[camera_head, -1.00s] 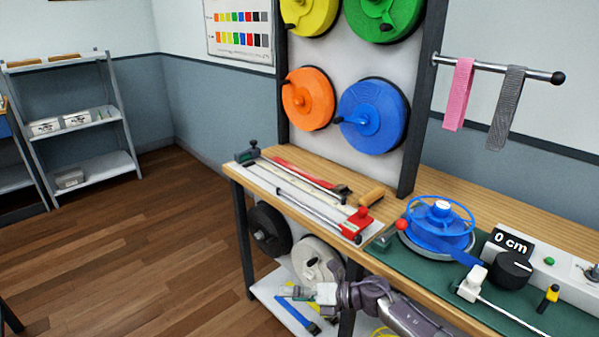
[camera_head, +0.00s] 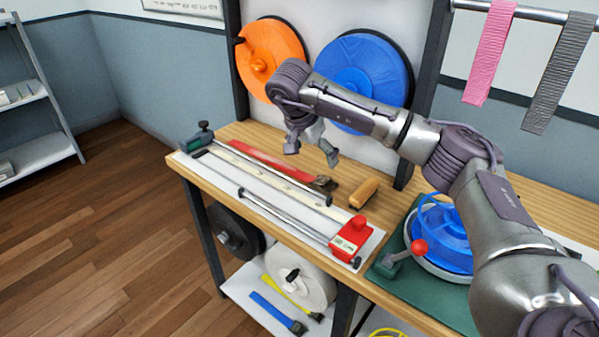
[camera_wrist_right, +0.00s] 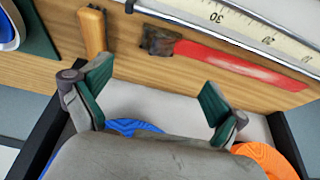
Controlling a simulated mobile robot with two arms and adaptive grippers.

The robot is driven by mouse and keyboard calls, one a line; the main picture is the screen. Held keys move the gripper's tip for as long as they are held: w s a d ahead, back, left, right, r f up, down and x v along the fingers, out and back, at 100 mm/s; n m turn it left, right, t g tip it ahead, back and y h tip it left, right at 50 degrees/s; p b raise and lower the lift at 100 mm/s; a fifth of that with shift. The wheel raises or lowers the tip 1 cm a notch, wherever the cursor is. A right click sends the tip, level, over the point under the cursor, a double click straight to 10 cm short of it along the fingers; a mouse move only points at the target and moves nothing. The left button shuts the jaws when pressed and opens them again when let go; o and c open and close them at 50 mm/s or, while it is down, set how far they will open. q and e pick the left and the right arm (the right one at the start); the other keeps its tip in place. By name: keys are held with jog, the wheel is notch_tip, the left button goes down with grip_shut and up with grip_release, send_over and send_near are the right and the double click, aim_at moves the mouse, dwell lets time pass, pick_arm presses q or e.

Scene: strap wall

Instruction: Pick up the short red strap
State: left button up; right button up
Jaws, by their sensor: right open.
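The red strap (camera_head: 265,157) lies flat on the wooden bench behind the long cutting rail, with a dark end piece (camera_head: 323,184) at its right. In the right wrist view the red strap (camera_wrist_right: 240,66) lies beside the ruler, its dark end (camera_wrist_right: 160,40) ahead of the fingers. My right gripper (camera_head: 312,153) is open and empty above the bench at the back, near the strap. In the right wrist view its fingers (camera_wrist_right: 155,88) are spread wide, apart from the strap. My left gripper is out of view.
The ruler (camera_wrist_right: 270,30) and metal rail (camera_head: 280,209) run along the strap's front. A wooden handle (camera_head: 364,192) lies just right of it. A red block (camera_head: 350,238) and a blue reel (camera_head: 445,235) stand further right. Large spools (camera_head: 362,80) hang behind.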

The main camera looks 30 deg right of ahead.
send_over(323, 179)
jog(key=a, duration=0.2)
notch_tip(323, 179, down, 4)
jog(key=shift+s+a+f, duration=0.1)
jog(key=shift+s+a, duration=0.05)
jog(key=shift+f, duration=0.35)
jog(key=x, duration=0.3)
jog(key=shift+s+d+f+p, duration=0.3)
jog(key=shift+d+p, duration=0.05)
jog(key=shift+p, duration=0.05)
jog(key=shift+w+d+f, duration=0.15)
jog(key=shift+d+f, duration=0.05)
jog(key=shift+f, duration=0.3)
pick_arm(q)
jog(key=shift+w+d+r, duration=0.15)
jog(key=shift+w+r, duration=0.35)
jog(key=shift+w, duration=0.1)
pick_arm(e)
jog(key=shift+c, duration=1.1)
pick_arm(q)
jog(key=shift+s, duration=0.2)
pick_arm(e)
jog(key=shift+r, duration=0.1)
jog(key=c, duration=1.1)
